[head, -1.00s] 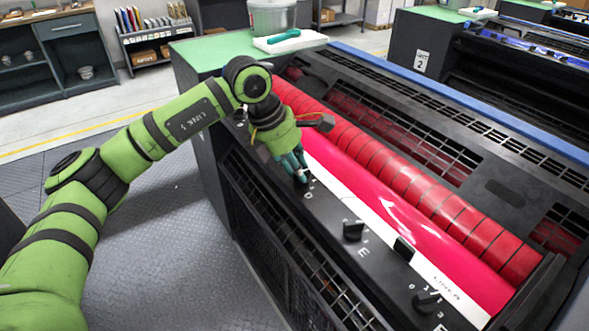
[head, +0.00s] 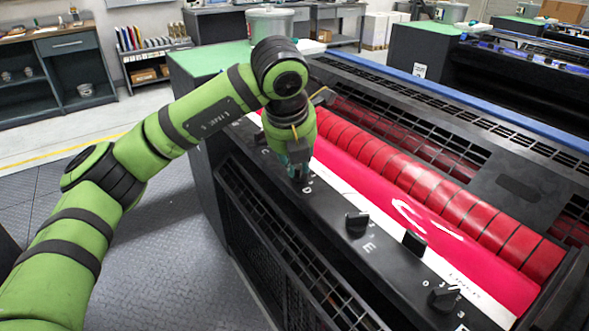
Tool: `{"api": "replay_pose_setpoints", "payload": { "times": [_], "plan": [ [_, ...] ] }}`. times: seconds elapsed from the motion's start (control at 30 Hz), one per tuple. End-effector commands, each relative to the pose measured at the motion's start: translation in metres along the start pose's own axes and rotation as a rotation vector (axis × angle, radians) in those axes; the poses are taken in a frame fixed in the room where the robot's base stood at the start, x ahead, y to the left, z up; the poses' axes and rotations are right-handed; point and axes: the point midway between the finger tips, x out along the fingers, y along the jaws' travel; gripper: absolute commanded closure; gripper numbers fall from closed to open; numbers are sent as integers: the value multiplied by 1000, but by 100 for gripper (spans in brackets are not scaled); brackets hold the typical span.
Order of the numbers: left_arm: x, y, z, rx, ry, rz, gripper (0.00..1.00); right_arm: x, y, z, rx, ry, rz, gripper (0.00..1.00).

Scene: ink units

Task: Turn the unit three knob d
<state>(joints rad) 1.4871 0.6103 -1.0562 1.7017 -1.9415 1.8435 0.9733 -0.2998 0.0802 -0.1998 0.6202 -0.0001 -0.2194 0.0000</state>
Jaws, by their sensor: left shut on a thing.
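My left gripper (head: 298,172) points down at the black control panel (head: 330,212) of the ink unit, by the letter D. It is shut on knob d, which its fingers hide almost wholly. Knob e (head: 357,224), black, stands on the panel to the lower right, by the letter E. Another black knob (head: 444,297) sits near the panel's right end. My right gripper is not in view.
A glossy red ink roller (head: 385,205) and a ribbed red roller (head: 440,195) run behind the panel. A black lever or tab (head: 414,242) sticks up at the white strip. A grey bucket (head: 270,23) stands on the green top (head: 200,62).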

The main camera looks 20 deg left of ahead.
Motion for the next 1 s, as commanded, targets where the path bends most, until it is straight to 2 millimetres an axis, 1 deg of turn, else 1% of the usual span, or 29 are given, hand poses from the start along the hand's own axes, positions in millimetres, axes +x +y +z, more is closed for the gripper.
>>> {"api": "replay_pose_setpoints", "payload": {
  "times": [0.03,0.07,0.17,0.4,0.53,0.73,1.0],
  "plan": [
    [-1,-2,4,-43,-20,9,100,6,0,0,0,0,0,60],
    [-1,-2,4,-70,-20,20,100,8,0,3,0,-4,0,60],
    [-2,-2,4,-159,-19,55,100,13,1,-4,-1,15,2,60],
    [-4,-3,4,-350,-18,133,100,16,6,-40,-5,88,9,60],
    [-5,-3,4,-434,-17,167,100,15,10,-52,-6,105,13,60],
    [-5,-3,4,-527,-16,204,100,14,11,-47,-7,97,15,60],
    [-5,-2,4,-583,-15,227,100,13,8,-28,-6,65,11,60]
  ]
}}
